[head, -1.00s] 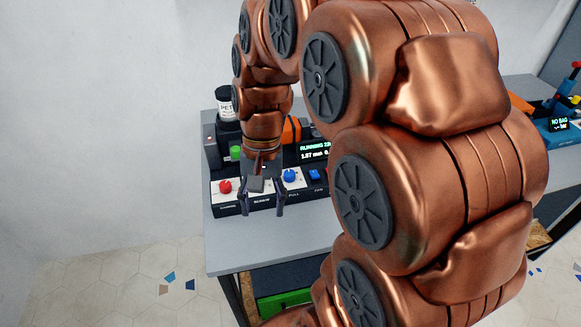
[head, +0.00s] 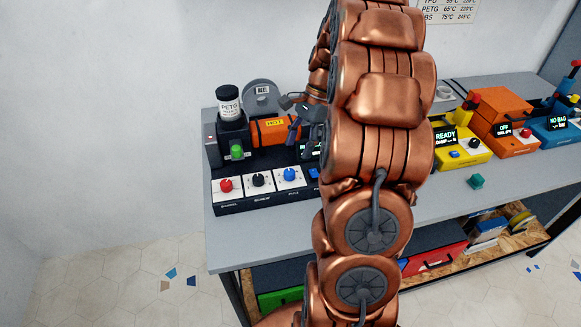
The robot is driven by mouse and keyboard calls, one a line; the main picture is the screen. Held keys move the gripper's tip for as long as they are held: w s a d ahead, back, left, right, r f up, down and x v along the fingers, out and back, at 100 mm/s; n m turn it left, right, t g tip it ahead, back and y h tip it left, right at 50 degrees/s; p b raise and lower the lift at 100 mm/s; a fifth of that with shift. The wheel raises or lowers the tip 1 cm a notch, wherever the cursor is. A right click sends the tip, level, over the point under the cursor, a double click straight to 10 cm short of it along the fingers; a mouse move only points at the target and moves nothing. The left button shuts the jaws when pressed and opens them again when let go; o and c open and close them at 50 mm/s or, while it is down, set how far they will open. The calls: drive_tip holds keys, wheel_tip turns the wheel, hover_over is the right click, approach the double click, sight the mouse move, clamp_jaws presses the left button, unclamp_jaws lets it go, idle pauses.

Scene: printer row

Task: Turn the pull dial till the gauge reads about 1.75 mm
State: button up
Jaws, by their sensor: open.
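The pull dial is the blue knob (head: 289,174) on a white plate of the control panel, right of a black knob (head: 258,180) and a red knob (head: 226,185). My gripper (head: 300,132) is open and empty, above and behind the blue knob, in front of the orange barrel and apart from the dials. The gauge screen (head: 313,150) is mostly hidden behind my gripper and arm, so its reading cannot be made out.
An orange barrel (head: 268,132), a green button (head: 236,152) and a PETG jar (head: 229,103) stand behind the panel. Yellow (head: 462,145) and orange (head: 505,118) machines stand right.

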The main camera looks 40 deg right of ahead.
sight(289, 171)
drive_tip(key=shift+p+x, duration=1.05)
drive_tip(key=shift+x, duration=2.8)
clamp_jaws()
drive_tip(key=shift+w+f+n+b, duration=0.1)
drive_tip(key=shift+n+b, duration=0.3)
drive_tip(key=shift+b, duration=0.05)
drive_tip(key=shift+w+n+g+b, duration=0.1)
drive_tip(key=shift+n+g+b, duration=0.2)
drive_tip(key=shift+n+b, duration=0.25)
drive_tip(key=n+g+b, duration=0.1)
drive_tip(key=n+b, duration=0.2)
drive_tip(key=shift+f+n, duration=0.1)
drive_tip(key=shift+n, duration=0.15)
drive_tip(key=n+g+b, duration=0.1)
drive_tip(key=n, duration=0.1)
drive_tip(key=n+h+b, duration=0.1)
drive_tip(key=n+b, duration=0.1)
drive_tip(key=n, duration=0.1)
drive_tip(key=shift+a+g+h, duration=0.1)
drive_tip(key=shift+g+h, duration=0.2)
drive_tip(key=shift+g, duration=0.1)
drive_tip(key=shift+r+n, duration=0.2)
drive_tip(key=shift+n, duration=0.1)
